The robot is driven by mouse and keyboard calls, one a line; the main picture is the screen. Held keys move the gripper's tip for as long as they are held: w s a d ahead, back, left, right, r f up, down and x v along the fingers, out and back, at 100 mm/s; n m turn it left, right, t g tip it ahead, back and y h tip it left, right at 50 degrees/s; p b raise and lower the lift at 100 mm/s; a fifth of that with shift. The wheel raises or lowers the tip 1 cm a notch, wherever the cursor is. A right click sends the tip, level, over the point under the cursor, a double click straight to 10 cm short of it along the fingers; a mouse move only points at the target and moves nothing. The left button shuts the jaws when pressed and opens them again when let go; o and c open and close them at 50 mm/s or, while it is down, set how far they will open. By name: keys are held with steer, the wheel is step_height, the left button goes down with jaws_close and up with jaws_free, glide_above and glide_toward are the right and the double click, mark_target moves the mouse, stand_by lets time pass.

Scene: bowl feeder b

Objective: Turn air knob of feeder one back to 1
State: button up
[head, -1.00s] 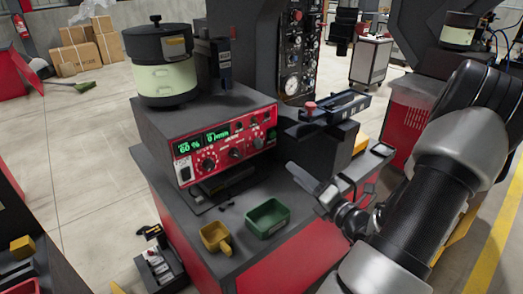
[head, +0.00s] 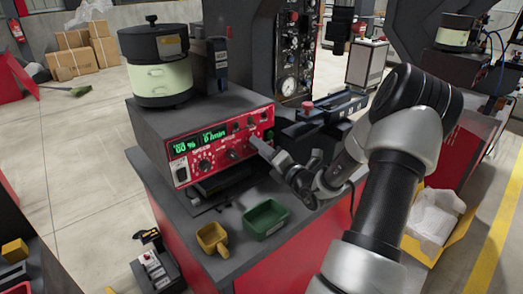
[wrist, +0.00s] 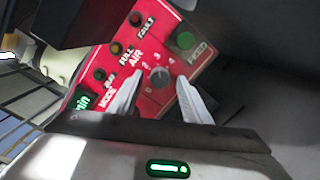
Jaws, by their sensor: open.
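The red feeder panel (head: 222,147) fronts the grey box under the bowl. In the wrist view the air knob (wrist: 159,76) is a small grey dial below the word AIR, with numbers around it. I cannot read its pointer surely. My gripper (wrist: 158,80) is open, one pale finger on each side of the knob, its tips close to the panel. Whether they touch the knob I cannot tell. In the head view my gripper (head: 254,143) reaches the panel's right end and covers the air knob there.
Small lamps line the panel's upper edge. A green bin (head: 265,219) and a yellow scoop (head: 213,239) stand on the table below my arm. A dark rail unit (head: 318,115) stands behind my gripper.

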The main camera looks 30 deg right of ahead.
steer(key=c, duration=1)
steer(key=shift+c, duration=0.2)
steer(key=shift+n, duration=0.4)
steer(key=n+b, duration=0.5)
steer(key=n, duration=0.4)
steer(key=n+y+b, duration=0.1)
steer(key=n+b, duration=0.5)
steer(key=n, duration=0.2)
steer(key=shift+d+f+n+t+y+b, duration=0.1)
steer(key=shift+f+n+t+y+b, duration=0.1)
steer(key=shift+n+t+y+b, duration=0.15)
steer(key=shift+n, duration=0.25)
